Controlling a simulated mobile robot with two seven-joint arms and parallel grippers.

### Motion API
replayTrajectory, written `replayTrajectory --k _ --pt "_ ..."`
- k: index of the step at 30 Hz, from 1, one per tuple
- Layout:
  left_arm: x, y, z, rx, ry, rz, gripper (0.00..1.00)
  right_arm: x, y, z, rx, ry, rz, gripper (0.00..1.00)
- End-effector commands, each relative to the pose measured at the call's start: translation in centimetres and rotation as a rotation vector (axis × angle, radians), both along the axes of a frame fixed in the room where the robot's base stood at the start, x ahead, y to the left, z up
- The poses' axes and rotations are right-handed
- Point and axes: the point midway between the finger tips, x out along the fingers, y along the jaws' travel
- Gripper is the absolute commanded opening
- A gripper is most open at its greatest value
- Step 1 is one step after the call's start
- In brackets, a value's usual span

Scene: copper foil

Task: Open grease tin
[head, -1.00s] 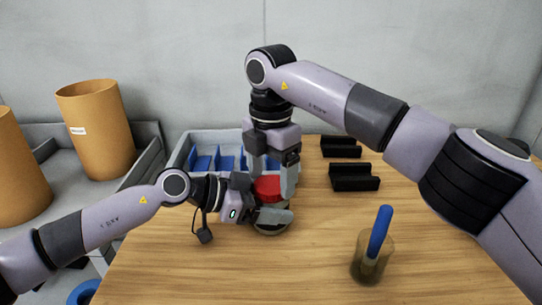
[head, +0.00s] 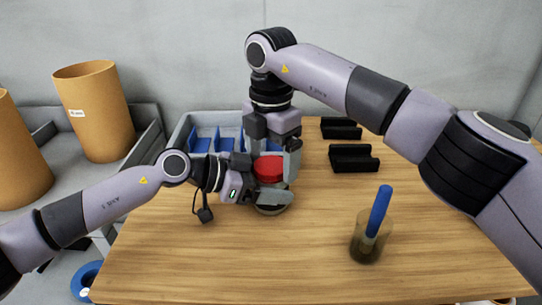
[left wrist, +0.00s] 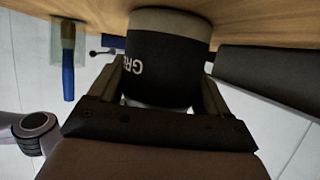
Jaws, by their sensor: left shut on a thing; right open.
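The grease tin stands on the wooden table, with its red lid (head: 269,168) on top. In the left wrist view its dark label (left wrist: 165,65) shows the letters "GRE". My left gripper (head: 270,190) comes in from the left and is shut on the tin's body; in the left wrist view one finger is on each side of it. My right gripper (head: 272,165) points straight down over the tin. It is open, with one finger at each side of the lid. Whether those fingers touch the lid I cannot tell. The tin's lower body is largely hidden by my left gripper in the head view.
A glass jar (head: 366,248) holds a blue-handled brush (head: 379,211) at the front right. A grey bin with blue dividers (head: 228,143) stands behind the tin. Black holders (head: 354,164) are at the back right. Cardboard tubes (head: 95,115) stand left. The front table is clear.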

Motion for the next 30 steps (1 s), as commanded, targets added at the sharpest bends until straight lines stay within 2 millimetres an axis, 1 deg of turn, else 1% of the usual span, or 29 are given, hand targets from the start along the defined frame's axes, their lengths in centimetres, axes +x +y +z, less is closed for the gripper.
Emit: replayTrajectory --k 5,12,15,19,20,21,22,30 --pt "0.0 0.0 -0.2 0.003 0.002 0.000 0.00 0.0 0.0 1.1 0.000 -0.003 -0.001 0.91" --pt "0.0 0.0 -0.2 0.003 0.002 -0.001 0.00 0.0 0.0 4.2 0.001 -0.002 -0.001 0.91" --pt "0.0 0.0 -0.2 0.003 0.002 -0.001 0.00 0.0 0.0 4.5 0.001 -0.001 0.000 0.91" --pt "0.0 0.0 -0.2 0.003 0.002 -0.001 0.00 0.0 0.0 4.5 0.001 0.001 0.001 0.91" --pt "0.0 0.0 -0.2 0.003 0.002 -0.001 0.81 0.0 0.0 4.5 0.001 0.001 0.001 0.91" --pt "0.0 0.0 -0.2 0.003 0.002 -0.001 0.94 0.0 0.0 4.5 0.001 0.001 0.000 0.91" --pt "0.0 0.0 -0.2 0.003 0.002 -0.001 1.00 0.0 0.0 4.5 0.000 0.000 0.000 0.91" --pt "0.0 0.2 0.0 0.001 0.000 0.000 1.00 0.0 0.0 4.5 0.000 0.000 0.000 0.91"
